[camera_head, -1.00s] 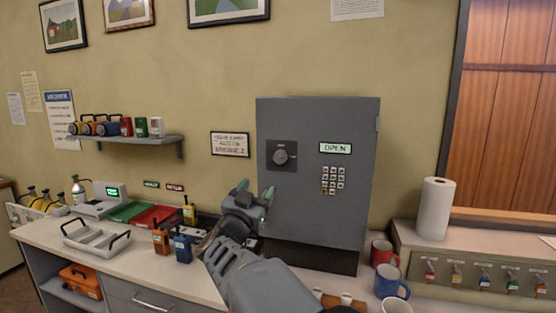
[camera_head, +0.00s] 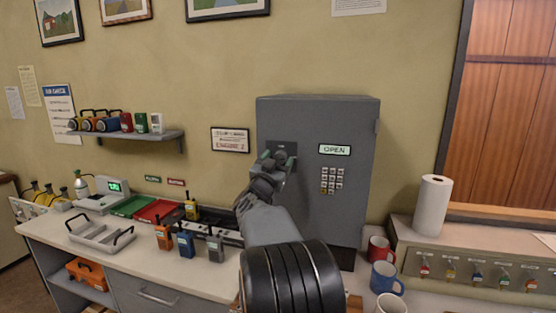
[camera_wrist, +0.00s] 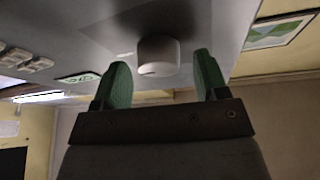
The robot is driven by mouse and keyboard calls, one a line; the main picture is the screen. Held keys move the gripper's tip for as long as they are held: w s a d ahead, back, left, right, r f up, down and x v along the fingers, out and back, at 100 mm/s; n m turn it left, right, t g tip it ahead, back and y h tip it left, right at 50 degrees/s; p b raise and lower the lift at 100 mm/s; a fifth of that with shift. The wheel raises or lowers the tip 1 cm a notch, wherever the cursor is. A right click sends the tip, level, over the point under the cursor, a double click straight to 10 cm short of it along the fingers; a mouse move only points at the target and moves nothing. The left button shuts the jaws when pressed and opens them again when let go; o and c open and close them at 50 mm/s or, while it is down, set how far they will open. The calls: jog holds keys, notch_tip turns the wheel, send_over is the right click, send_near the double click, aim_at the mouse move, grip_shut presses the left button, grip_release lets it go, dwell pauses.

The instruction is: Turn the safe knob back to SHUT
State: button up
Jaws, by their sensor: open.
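The grey safe (camera_head: 350,205) stands on the counter with its front facing me. Its display (camera_head: 335,150) reads OPEN, with a keypad (camera_head: 332,180) below. In the wrist view the open green fingertips (camera_wrist: 158,78) stand to either side of the knob's near end, with gaps. I cannot tell whether they reach around it.
Walkie-talkies (camera_head: 186,244) stand on the counter left of my arm, near a grey tray (camera_head: 98,232). Mugs (camera_head: 386,279) stand close by the safe's lower right. A paper towel roll (camera_head: 432,208) is farther right.

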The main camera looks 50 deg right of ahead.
jog(key=c, duration=0.9)
jog(key=shift+n, duration=0.5)
jog(key=n+t+b, duration=0.1)
jog(key=n+t, duration=0.1)
jog(key=n, duration=0.1)
jog(key=n+t+y+b, duration=0.1)
jog(key=n, duration=0.1)
jog(key=shift+s+d+f+n+t+b, duration=0.1)
jog(key=shift+f+n+t+b, duration=0.05)
jog(key=shift+n+t+b, duration=0.25)
jog(key=n+t+y+b, duration=0.1)
jog(key=n, duration=0.2)
jog(key=n+t+y+b, duration=0.1)
jog(key=n, duration=0.2)
jog(key=n+t+y+b, duration=0.1)
jog(key=n, duration=0.2)
jog(key=shift+s+y, duration=0.1)
jog(key=shift+y, duration=0.3)
jog(key=n+y, duration=0.1)
jog(key=n, duration=0.1)
jog(key=n+t+y+b, duration=0.1)
jog(key=n, duration=0.1)
jog(key=shift+r+n, duration=0.2)
jog(key=shift+n, duration=0.1)
jog(key=shift+r+n+y+p, duration=0.15)
jog(key=shift+n+y+p, duration=0.55)
jog(key=shift+n, duration=1.2)
jog(key=shift+n+y, duration=0.3)
jog(key=shift+n, duration=0.1)
